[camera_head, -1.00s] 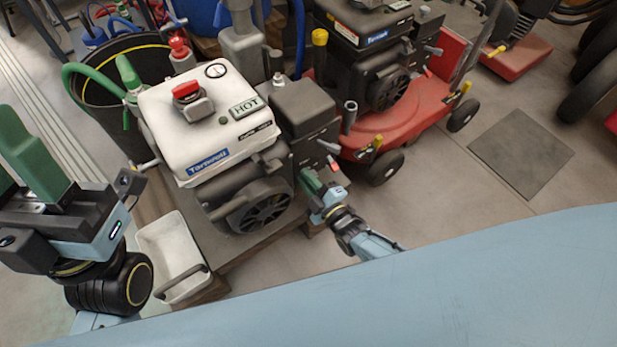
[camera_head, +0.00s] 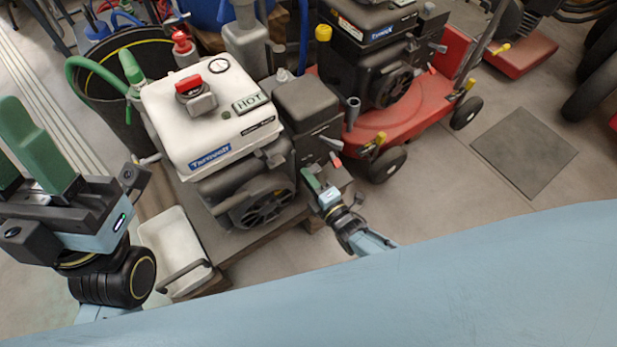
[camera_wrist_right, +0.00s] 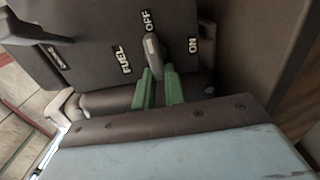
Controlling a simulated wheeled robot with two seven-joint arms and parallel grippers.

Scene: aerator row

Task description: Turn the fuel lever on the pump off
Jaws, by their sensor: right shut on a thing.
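The pump (camera_head: 222,115) has a white tank with a red cap and a dark engine body, left of centre in the head view. Its fuel lever (camera_wrist_right: 153,50) is a short grey handle on a dark panel in the right wrist view. Its free end points at the OFF label (camera_wrist_right: 148,20), and the ON label (camera_wrist_right: 193,46) is to its right. My right gripper (camera_wrist_right: 160,76) has its green fingers on either side of the lever's lower part, shut on it. It also shows at the pump's right side in the head view (camera_head: 314,182). My left gripper (camera_head: 14,145) is open and empty, far left.
A red machine (camera_head: 415,110) with black wheels stands close right of the pump. A white tray (camera_head: 172,240) lies in front left, and a black bucket (camera_head: 100,85) with a green hose stands behind left. The floor at right is clear around a dark mat (camera_head: 523,152).

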